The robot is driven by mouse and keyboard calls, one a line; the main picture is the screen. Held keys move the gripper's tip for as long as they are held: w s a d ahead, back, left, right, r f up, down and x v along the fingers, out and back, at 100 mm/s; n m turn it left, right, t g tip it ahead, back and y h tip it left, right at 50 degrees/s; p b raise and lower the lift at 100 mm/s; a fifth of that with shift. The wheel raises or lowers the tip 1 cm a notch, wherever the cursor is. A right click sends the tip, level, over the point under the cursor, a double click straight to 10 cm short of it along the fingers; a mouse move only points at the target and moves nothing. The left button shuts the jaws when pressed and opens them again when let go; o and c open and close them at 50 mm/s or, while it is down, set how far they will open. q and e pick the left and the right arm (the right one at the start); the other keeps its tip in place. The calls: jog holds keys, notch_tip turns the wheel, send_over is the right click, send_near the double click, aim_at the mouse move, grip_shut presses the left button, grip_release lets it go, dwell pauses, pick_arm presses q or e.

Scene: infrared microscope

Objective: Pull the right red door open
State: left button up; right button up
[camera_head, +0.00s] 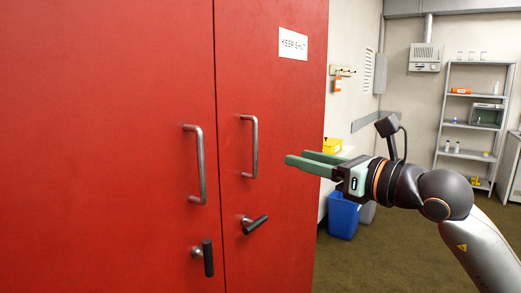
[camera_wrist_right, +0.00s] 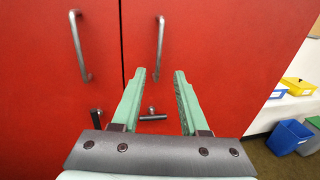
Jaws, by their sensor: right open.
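The right red door (camera_head: 288,110) appears closed, with a narrow dark seam between it and the left red door (camera_head: 100,130). Its upright metal bar handle (camera_head: 254,147) also shows in the wrist view (camera_wrist_right: 159,45). Below it, a black-gripped lever (camera_head: 256,225) is turned near sideways; the wrist view shows it (camera_wrist_right: 153,117) between my fingers. My right gripper (camera_head: 298,157) has green fingers, open and empty, to the right of the bar handle and apart from it. My left gripper is not in view.
The left door has its own bar handle (camera_head: 197,165) and a lever (camera_head: 207,258) hanging down. A blue bin (camera_head: 343,217) stands on the floor behind my right gripper. A grey shelf (camera_head: 445,115) stands at the back right. Brown floor lies open right of the doors.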

aim_at(257, 147)
jog(key=p+x, duration=0.2)
jog(key=x, duration=0.8)
jog(key=shift+w+a+p, duration=0.1)
jog(key=shift+a+p, duration=0.15)
jog(key=shift+p, duration=0.15)
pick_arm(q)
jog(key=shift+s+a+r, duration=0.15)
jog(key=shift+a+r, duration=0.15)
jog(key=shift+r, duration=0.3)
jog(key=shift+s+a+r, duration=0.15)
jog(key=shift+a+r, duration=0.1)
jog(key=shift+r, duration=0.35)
pick_arm(e)
jog(key=shift+w+a, duration=0.45)
jog(key=shift+w, duration=0.1)
grip_shut()
